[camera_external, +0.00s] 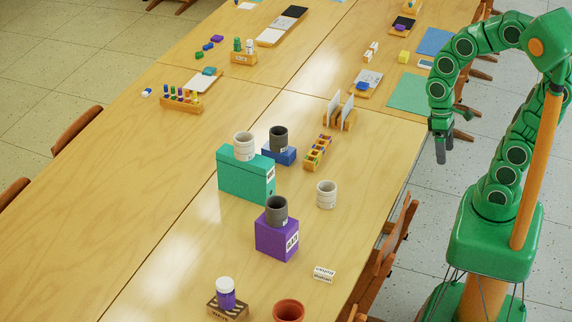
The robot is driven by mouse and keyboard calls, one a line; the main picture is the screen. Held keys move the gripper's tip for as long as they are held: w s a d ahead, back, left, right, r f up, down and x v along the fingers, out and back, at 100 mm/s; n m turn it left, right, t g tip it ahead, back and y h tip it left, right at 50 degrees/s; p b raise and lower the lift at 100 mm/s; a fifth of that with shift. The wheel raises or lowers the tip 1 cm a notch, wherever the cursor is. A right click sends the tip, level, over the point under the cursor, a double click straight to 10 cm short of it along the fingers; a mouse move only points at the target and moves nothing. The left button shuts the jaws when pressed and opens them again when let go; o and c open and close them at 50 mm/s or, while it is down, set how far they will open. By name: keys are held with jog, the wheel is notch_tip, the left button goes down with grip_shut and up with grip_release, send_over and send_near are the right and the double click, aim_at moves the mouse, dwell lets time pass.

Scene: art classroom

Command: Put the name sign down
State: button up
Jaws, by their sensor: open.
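A small white sign with black lettering (324,274) stands on the table near its right edge, towards the front, and looks like the name sign. Its words are too small to read surely. My gripper (440,152) is open and empty. It hangs fingers down beyond the table's right edge, well behind and to the right of the sign. Nothing touches the sign.
Close to the sign are a purple box (277,239) with a dark cup (276,211), a terracotta pot (289,311) and a purple-bodied jar (226,299). A pale cup (326,194) and teal box (246,176) stand farther back. Chairs (392,240) line the right edge.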

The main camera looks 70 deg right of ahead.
jog(key=s+d+r+h, duration=0.1)
jog(key=s+d+r, duration=0.1)
jog(key=d, duration=0.3)
jog(key=shift+s+d+t+h, duration=0.2)
jog(key=shift+s+t+h, duration=0.15)
jog(key=shift+t+h, duration=0.05)
dwell(0.8)
